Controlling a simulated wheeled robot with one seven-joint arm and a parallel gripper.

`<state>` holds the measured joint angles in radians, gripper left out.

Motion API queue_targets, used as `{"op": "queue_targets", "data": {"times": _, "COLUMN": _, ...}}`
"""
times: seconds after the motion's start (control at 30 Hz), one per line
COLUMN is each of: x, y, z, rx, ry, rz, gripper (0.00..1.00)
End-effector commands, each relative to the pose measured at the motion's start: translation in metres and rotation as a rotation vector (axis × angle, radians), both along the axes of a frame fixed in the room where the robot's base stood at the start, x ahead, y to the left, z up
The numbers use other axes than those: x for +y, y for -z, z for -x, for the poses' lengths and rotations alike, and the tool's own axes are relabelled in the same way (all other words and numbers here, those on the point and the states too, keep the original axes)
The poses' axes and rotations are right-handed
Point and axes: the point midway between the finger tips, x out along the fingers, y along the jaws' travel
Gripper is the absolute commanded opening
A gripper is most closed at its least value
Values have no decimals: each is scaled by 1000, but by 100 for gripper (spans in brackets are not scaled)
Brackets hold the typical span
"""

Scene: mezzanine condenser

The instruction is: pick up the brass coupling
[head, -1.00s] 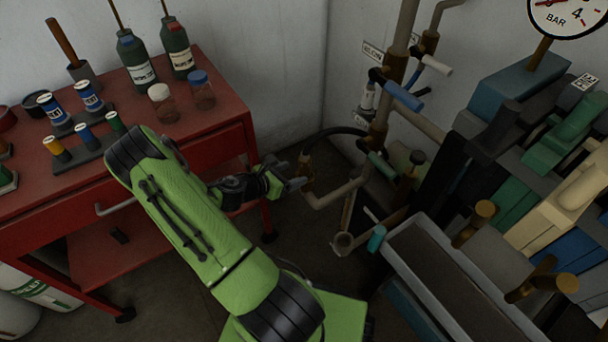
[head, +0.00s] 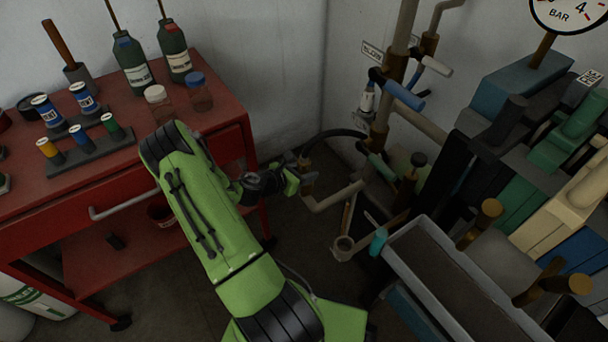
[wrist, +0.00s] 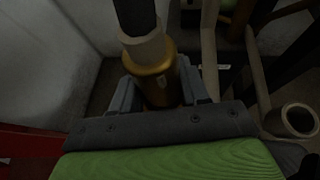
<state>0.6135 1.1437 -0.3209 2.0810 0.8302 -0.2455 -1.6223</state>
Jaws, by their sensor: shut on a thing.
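The brass coupling (wrist: 155,75) stands between my jaws in the wrist view. It is a golden-brown cylinder with a pale collar and a black hose (wrist: 135,15) rising from its top. My gripper (wrist: 163,92) is shut on it, with one grey finger on each side. In the head view my gripper (head: 304,180) is at the end of the black hose (head: 335,134), beside the elbow pipe (head: 335,198). The coupling is small there and partly hidden by the fingers.
A red cart (head: 215,130) with bottles, jars and cans stands left of my arm. Pipes and valves with a blue handle (head: 405,96) stand close on the right. A grey trough (head: 462,300) is at lower right. Some floor is free under my gripper.

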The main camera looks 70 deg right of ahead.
Motion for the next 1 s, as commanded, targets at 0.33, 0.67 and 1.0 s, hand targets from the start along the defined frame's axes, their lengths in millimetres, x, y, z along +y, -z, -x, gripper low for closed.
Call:
{"op": "queue_targets", "data": {"times": 0.33, "x": 0, "y": -1, "z": 0, "rx": 2, "ry": 1, "rz": 2, "gripper": 0}}
{"op": "queue_targets", "data": {"times": 0.67, "x": -1, "y": -68, "z": 0, "rx": -2, "ry": 0, "rz": 6, "gripper": 0}}
{"op": "queue_targets", "data": {"times": 1.0, "x": 0, "y": -102, "z": 0, "rx": 1, "ry": 0, "rz": 2, "gripper": 0}}
